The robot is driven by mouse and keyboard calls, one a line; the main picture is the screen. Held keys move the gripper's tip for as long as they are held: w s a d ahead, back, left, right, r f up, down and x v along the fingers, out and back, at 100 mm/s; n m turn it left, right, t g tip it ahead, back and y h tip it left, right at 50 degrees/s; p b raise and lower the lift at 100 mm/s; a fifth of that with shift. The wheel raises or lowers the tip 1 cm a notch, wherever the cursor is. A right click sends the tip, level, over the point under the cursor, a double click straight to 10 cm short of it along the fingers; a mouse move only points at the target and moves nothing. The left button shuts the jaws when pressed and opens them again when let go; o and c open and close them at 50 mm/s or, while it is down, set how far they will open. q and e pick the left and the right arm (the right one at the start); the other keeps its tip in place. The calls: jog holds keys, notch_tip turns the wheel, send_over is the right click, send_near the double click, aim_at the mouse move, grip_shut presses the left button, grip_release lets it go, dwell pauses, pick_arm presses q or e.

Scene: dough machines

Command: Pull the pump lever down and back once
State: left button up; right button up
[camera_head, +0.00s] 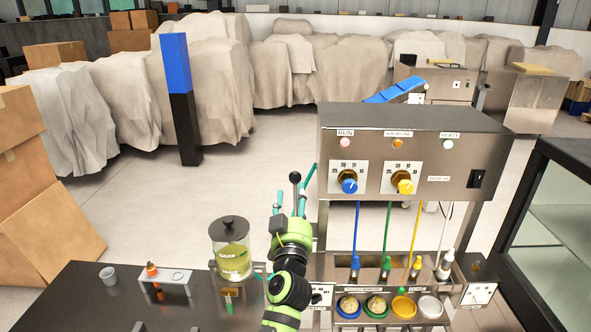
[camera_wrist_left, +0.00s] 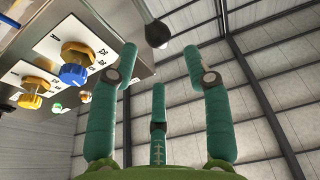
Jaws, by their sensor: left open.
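The pump lever (camera_head: 295,177) is a thin upright rod with a dark ball knob, beside the left edge of the control box. My left gripper (camera_head: 293,184) is open, with its teal fingers on either side of the lever in the head view. In the left wrist view the knob (camera_wrist_left: 157,36) shows at the top, between and beyond the open fingertips (camera_wrist_left: 160,60). I see no contact; the fingers look empty. The lever's foot is hidden behind my left wrist. A lidded glass jar of yellowish liquid (camera_head: 233,262) stands left of my arm. My right gripper is not in view.
The steel control box (camera_head: 415,120) with knobs and lamps rises close on the right. Coloured hoses and several small cups (camera_head: 377,306) are below it. The dark table (camera_head: 100,310) carries a grey cup (camera_head: 108,276) and a small stand (camera_head: 166,281). Open floor lies behind.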

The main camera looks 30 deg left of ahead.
aim_at(295, 180)
pick_arm(q)
jog(key=shift+p+x, duration=0.5)
jog(key=shift+x, duration=2.65)
jog(key=shift+w+a+b, duration=0.15)
jog(key=shift+w+b, duration=0.05)
jog(key=shift+b, duration=0.1)
jog(key=shift+r, duration=0.1)
jog(key=c, duration=0.9)
jog(key=shift+f+b+x, duration=0.15)
jog(key=shift+b+x, duration=0.5)
jog(key=shift+x, duration=0.5)
jog(key=shift+f+b+x, duration=0.1)
jog(key=shift+b+x, duration=0.5)
jog(key=shift+x, duration=0.6)
jog(key=shift+c, duration=0.2)
jog(key=shift+w+a+r, duration=0.1)
jog(key=shift+w+r, duration=0.05)
jog(key=o, duration=1)
jog(key=shift+c, duration=0.2)
jog(key=shift+s, duration=0.2)
